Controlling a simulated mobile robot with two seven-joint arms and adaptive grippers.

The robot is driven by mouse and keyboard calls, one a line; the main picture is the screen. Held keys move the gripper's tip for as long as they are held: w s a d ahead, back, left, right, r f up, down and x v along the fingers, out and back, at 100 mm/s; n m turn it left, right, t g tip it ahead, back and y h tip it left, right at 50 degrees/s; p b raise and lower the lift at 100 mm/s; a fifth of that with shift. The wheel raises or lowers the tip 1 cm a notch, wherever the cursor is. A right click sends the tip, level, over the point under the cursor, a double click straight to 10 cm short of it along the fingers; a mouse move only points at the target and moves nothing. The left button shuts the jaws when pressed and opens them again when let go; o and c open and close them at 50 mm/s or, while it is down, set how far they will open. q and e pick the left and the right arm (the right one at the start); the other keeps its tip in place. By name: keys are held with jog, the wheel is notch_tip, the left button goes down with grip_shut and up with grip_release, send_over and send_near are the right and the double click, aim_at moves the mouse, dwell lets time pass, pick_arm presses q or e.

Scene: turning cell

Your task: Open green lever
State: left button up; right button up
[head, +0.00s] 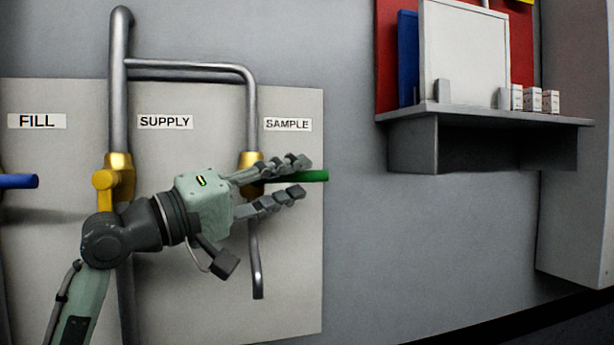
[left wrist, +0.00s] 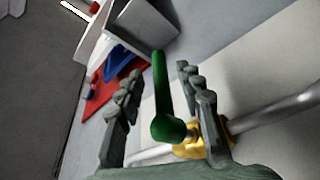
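The green lever (head: 313,175) sticks out to the right from a brass valve (head: 251,170) under the SAMPLE label (head: 288,124). My left gripper (head: 298,178) is open, with one finger above and one below the lever in the head view. In the left wrist view the green lever (left wrist: 160,92) lies between the two open fingers (left wrist: 158,75), with a gap on each side. The brass valve (left wrist: 190,146) shows behind the lower right of the gripper. My right gripper is not in view.
A blue lever (head: 18,181) is at the far left by the FILL label (head: 37,121). A second brass valve (head: 119,178) sits on the SUPPLY pipe (head: 118,90). A shelf (head: 470,116) with small white boxes (head: 533,99) juts out at upper right. The wall below it is clear.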

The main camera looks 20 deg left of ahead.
pick_arm(q)
jog(key=shift+x, duration=1.45)
grip_shut()
